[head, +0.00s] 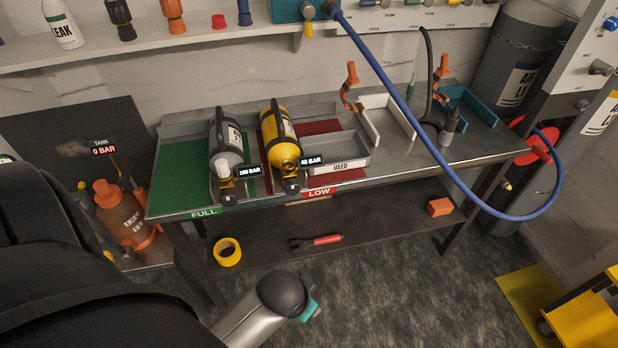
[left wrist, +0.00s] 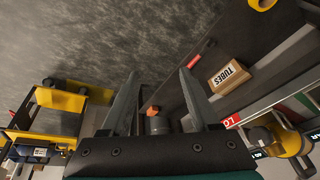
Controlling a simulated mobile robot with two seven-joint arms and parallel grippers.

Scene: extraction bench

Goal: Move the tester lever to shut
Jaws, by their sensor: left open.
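I cannot pick out the tester lever with certainty in either view. In the head view, a teal unit (head: 287,10) with a brass fitting sits on the wall shelf, and a blue hose (head: 400,100) runs from it to the right. A red round part (head: 537,146) shows at the bench's right end. My left gripper (left wrist: 160,74) is open in the left wrist view, with its two grey fingers apart and nothing held. In the head view one of my arm links hangs in front of the bench, and no fingers show clearly. My right gripper is not in view.
A grey cylinder (head: 226,150) and a yellow cylinder (head: 280,140) lie on the bench, beside a grey USED tray (head: 335,165). A TUBES box (left wrist: 228,74) shows in the left wrist view. Yellow tape (head: 228,252) lies on the lower shelf. The floor in front is clear.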

